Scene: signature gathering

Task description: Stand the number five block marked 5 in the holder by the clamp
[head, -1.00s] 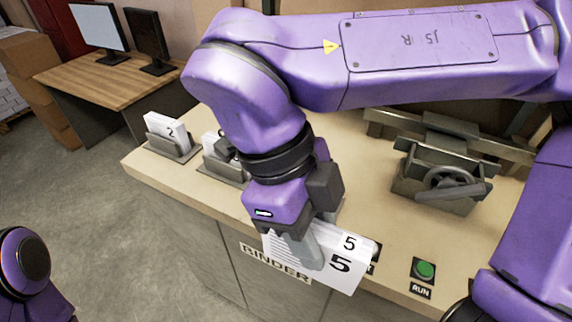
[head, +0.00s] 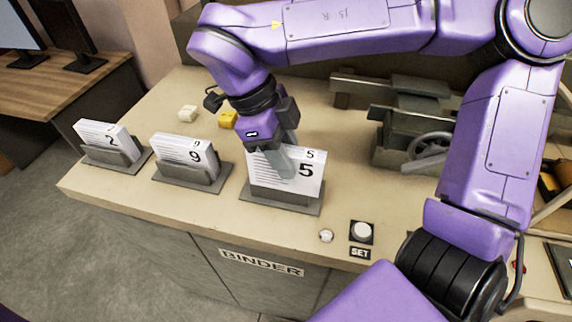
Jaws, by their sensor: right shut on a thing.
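The number five block (head: 312,184) is white with printed lines and a black 5 on its face and top. It stands upright at the rightmost grey holder (head: 283,204), its lower edge meeting the holder; how deep it sits is hidden. My right gripper (head: 281,166) is shut on the block from above, one finger across its front. The grey clamp (head: 402,130) with a handwheel is to the right, behind this holder. My left gripper is not in view.
Holders with the 9 block (head: 180,150) and the 2 block (head: 100,136) stand to the left. A SET button (head: 361,232) and a small white knob (head: 326,236) are near the front edge.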

